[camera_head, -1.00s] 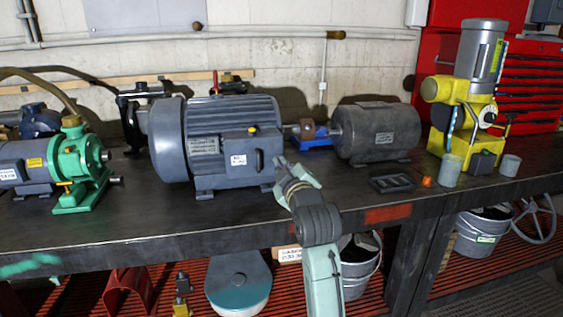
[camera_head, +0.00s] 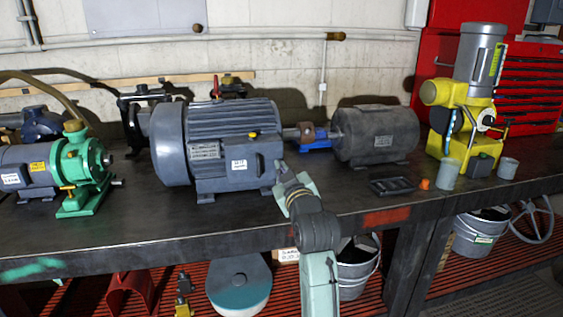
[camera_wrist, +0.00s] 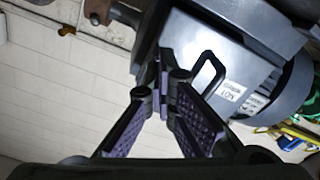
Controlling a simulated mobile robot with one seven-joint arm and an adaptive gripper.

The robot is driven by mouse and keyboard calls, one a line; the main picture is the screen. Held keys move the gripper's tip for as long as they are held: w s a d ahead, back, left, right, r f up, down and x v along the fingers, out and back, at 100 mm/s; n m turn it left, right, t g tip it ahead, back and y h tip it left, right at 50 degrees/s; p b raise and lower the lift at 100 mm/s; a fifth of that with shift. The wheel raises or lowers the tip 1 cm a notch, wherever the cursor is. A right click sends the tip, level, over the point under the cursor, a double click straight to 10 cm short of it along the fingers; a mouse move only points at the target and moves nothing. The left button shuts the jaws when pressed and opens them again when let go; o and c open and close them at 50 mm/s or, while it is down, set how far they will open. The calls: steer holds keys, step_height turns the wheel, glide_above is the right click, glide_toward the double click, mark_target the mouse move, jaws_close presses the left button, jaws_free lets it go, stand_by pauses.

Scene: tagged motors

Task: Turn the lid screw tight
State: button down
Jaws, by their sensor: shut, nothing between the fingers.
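The large grey motor (camera_head: 174,150) stands on the workbench, with a grey terminal box (camera_head: 240,174) on its near side. A small yellow screw (camera_head: 253,134) shows at the top of the box. My gripper (camera_head: 281,168) is just right of the box in the head view, small and partly hidden by my wrist. In the wrist view my gripper (camera_wrist: 163,72) is shut and empty, its fingertips in front of the motor's box (camera_wrist: 190,60). The box carries a black handle (camera_wrist: 210,72) and a white label (camera_wrist: 228,94). I cannot make out the screw there or tell whether the fingertips touch anything.
A green pump (camera_head: 82,175) stands at the left of the workbench (camera_head: 150,232). A smaller dark motor (camera_head: 378,135) stands behind and right of my gripper. A black tray (camera_head: 391,186), an orange piece (camera_head: 424,183) and a yellow machine (camera_head: 462,135) are further right.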

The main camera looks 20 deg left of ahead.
steer(key=shift+m+p, duration=1.4)
steer(key=shift+m, duration=2.1)
steer(key=c, duration=2.4)
jaws_free()
steer(key=c, duration=1.7)
jaws_free()
steer(key=n+b, duration=0.5)
steer(key=n, duration=0.6)
steer(key=shift+b, duration=0.3)
